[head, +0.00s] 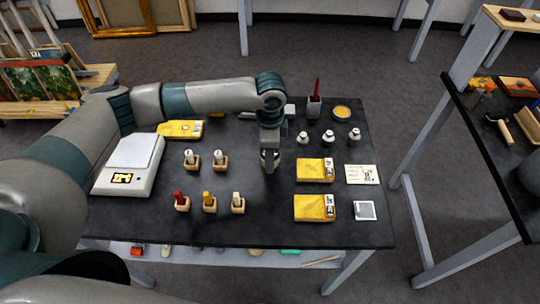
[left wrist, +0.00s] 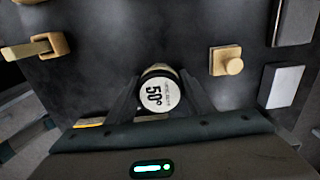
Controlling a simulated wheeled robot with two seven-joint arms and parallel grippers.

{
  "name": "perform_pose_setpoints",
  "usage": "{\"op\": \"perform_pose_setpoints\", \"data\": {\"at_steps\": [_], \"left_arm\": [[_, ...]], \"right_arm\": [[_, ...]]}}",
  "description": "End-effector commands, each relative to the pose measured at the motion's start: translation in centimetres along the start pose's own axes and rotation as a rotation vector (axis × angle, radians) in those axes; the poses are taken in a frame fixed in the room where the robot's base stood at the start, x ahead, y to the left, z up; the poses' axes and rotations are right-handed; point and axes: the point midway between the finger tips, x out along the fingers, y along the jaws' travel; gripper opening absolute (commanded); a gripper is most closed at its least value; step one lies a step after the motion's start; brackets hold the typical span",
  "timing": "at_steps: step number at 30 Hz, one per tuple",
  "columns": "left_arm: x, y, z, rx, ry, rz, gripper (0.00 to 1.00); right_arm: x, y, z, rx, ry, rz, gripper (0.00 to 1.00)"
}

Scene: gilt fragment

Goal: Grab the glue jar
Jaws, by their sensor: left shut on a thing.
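In the left wrist view, a small round jar (left wrist: 160,92) with a white top marked "50°" sits between the fingers of my left gripper. My left gripper (head: 269,164) is shut on it, over the middle of the dark table (head: 270,225). In the head view, the gripper hides most or all of the jar, and I cannot tell whether it touches the table. The small print on its top is too blurred to read. My right gripper is not in view.
Yellow packets (head: 315,169) lie at right. A grey cup (head: 314,105) with a red item stands behind.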

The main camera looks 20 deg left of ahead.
Motion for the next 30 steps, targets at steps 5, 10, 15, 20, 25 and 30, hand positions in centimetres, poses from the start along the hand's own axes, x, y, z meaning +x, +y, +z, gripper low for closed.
{"op": "perform_pose_setpoints", "data": {"at_steps": [5, 10, 15, 20, 25, 30], "left_arm": [[-1.3, -0.1, 0.0, 0.0, 0.002, -0.002, 0.2], [-3.8, 0.0, -0.2, 0.002, 0.003, -0.002, 0.2], [-5.6, 2.5, -2.7, 0.007, 0.005, -0.001, 0.2], [-7.5, 4.7, -4.8, 0.006, 0.005, -0.002, 0.2], [-9.2, 6.7, -6.7, 0.004, 0.002, -0.001, 0.2], [-10.3, 7.9, -7.8, 0.002, 0.002, -0.001, 0.2]], "right_arm": [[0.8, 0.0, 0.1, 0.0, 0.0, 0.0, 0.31], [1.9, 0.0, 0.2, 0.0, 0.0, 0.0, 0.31], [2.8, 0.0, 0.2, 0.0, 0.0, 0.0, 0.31], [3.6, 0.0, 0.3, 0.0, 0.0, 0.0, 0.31], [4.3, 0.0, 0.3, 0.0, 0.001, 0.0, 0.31], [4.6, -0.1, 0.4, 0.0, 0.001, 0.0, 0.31]]}}
